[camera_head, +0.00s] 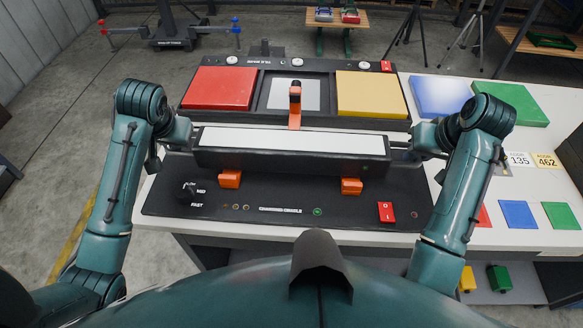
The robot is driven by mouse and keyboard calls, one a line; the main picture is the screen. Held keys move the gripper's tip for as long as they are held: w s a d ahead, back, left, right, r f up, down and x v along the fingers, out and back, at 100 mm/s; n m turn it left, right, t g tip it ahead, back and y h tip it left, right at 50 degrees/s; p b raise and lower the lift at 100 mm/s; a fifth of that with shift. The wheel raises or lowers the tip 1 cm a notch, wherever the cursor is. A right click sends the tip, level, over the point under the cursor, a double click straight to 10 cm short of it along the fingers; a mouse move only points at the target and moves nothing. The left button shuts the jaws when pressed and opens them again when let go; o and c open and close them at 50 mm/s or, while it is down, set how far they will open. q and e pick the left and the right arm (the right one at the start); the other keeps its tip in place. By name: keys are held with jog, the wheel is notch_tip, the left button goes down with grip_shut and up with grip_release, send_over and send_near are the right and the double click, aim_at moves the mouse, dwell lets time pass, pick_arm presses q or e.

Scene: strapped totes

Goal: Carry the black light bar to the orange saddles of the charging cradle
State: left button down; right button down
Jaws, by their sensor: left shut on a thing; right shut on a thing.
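The black light bar (290,160), with a white strip along its top, lies level across the middle of the head view. My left gripper (193,142) is shut on its left end. My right gripper (396,149) is shut on its right end. The charging cradle (280,211) is a black panel on the near side of the bench. Its left orange saddle (230,180) and right orange saddle (351,187) show just below the bar's near edge. The bar overlaps their far parts, and I cannot tell whether it touches them. The fingertips are partly hidden by my wrists.
An upright orange and black piece (295,104) stands just behind the bar. A black console with a red pad (219,88) and a yellow pad (370,94) is behind it. A red switch (386,212) sits on the cradle. Coloured panels (440,96) lie on the white bench at right.

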pick_arm(q)
jog(key=shift+f+b, duration=0.65)
jog(key=shift+f, duration=0.05)
pick_arm(e)
jog(key=shift+f, duration=0.75)
pick_arm(q)
jog(key=c, duration=1.9)
grip_release()
jog(key=shift+f, duration=0.15)
pick_arm(e)
jog(key=c, duration=1.9)
grip_release()
jog(key=shift+f, duration=0.15)
pick_arm(q)
jog(key=o, duration=0.4)
pick_arm(e)
jog(key=o, duration=0.4)
pick_arm(q)
jog(key=shift+o, duration=0.2)
pick_arm(e)
jog(key=shift+o, duration=0.2)
pick_arm(q)
jog(key=v, duration=0.7)
jog(key=shift+w+r, duration=0.2)
jog(key=shift+r, duration=0.05)
jog(key=shift+s, duration=0.35)
